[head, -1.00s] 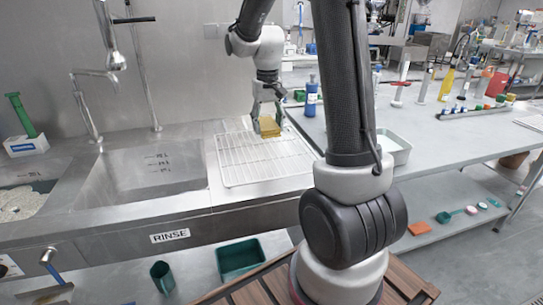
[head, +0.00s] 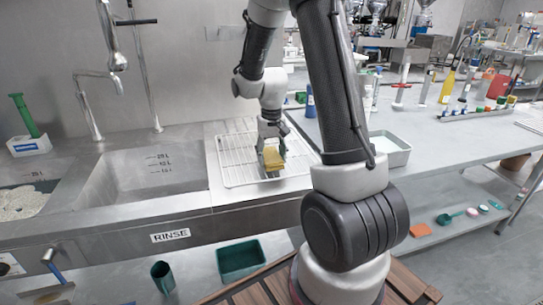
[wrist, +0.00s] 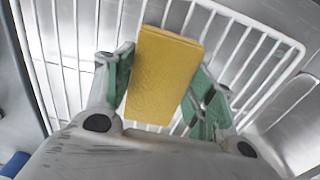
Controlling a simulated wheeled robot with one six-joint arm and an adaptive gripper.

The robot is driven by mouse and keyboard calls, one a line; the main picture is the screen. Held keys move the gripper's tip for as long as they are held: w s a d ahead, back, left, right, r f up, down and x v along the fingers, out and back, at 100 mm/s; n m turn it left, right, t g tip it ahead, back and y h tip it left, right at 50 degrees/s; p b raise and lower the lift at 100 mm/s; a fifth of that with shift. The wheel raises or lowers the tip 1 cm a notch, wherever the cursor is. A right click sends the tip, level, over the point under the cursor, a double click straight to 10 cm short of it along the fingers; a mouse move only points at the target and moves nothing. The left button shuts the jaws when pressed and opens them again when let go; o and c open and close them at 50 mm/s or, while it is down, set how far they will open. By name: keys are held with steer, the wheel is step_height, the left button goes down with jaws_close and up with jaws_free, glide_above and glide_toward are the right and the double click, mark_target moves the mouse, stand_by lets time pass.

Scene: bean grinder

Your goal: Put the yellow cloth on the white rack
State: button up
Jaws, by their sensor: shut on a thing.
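The yellow cloth (head: 273,159) is a folded, flat block held by my gripper (head: 272,152) over the white rack (head: 236,172). In the wrist view the yellow cloth (wrist: 165,75) stands between the two green finger pads of my gripper (wrist: 163,88). The left pad touches its edge and the right pad is close to its lower right side. The wires of the white rack (wrist: 62,62) run behind and around it. I cannot tell whether the cloth touches the wires.
The sink basin (head: 150,172) is left of the rack. A white tray (head: 391,150) stands to the right, behind my arm. A blue bottle (head: 310,101) stands behind the rack. A green brush in a white holder (head: 28,146) is at the far left. Most of the rack is bare.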

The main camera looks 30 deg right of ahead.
mark_target(271, 157)
steer(key=shift+f, duration=0.15)
steer(key=o, duration=1)
step_height(271, 157, up, 12)
steer(key=s+a+r+n+t, duration=0.1)
steer(key=s+r, duration=0.2)
steer(key=s, duration=0.4)
steer(key=s+a+r+n+t, duration=0.1)
steer(key=s+a+r, duration=0.1)
steer(key=s, duration=0.6)
steer(key=s+a+r+n+t, duration=0.1)
steer(key=s+r+t, duration=0.1)
steer(key=s+r, duration=0.2)
steer(key=shift+s+a+r, duration=0.2)
steer(key=shift+s, duration=0.7)
steer(key=shift+s+a+r, duration=0.15)
steer(key=shift+s, duration=0.7)
